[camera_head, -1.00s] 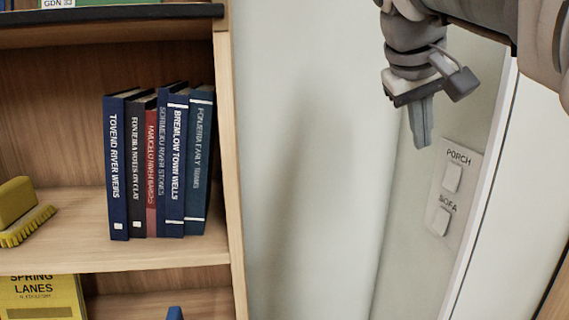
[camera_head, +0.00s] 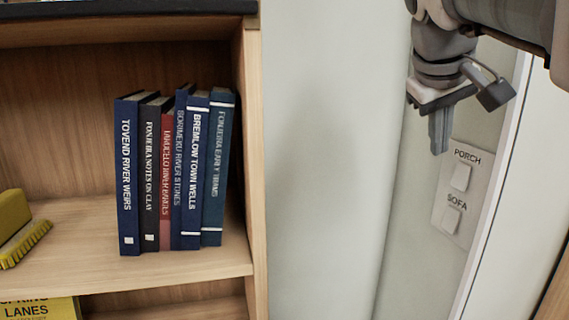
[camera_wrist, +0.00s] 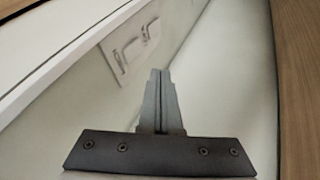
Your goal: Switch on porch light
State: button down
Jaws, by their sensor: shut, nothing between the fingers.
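A pale switch plate (camera_head: 462,190) is on the narrow wall at the right of the head view. Its upper rocker (camera_head: 460,177) is labelled PORCH and its lower rocker (camera_head: 451,219) is labelled SOFA. The plate also shows in the wrist view (camera_wrist: 118,62), upper left, with its labels unreadable there. My gripper (camera_head: 439,150) points down, shut and empty, just left of and a little above the PORCH rocker in the head view. In the wrist view my gripper (camera_wrist: 160,75) is to the right of the plate, with a visible gap. I cannot tell which way the rockers are set.
A wooden bookcase (camera_head: 256,170) stands at left with several upright books (camera_head: 170,175) and a yellow brush (camera_head: 22,235). A white edge strip (camera_head: 495,185) runs beside the plate. The pale wall (camera_head: 330,160) between bookcase and plate is bare.

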aim_at(456, 178)
jog(key=shift+f, duration=0.1)
jog(key=shift+w+d+f+p, duration=0.25)
jog(key=shift+w+d+f, duration=0.55)
jog(key=shift+d+f, duration=0.55)
jog(key=shift+w+d+f+p, duration=0.3)
jog(key=shift+w+d+f, duration=0.5)
jog(key=shift+d+f, duration=0.6)
jog(key=shift+w+d+f+p, duration=0.25)
jog(key=shift+w+d+f, duration=0.55)
jog(key=shift+d+f, duration=0.55)
jog(key=shift+a+f, duration=0.15)
jog(key=shift+f, duration=0.1)
jog(key=shift+d, duration=0.2)
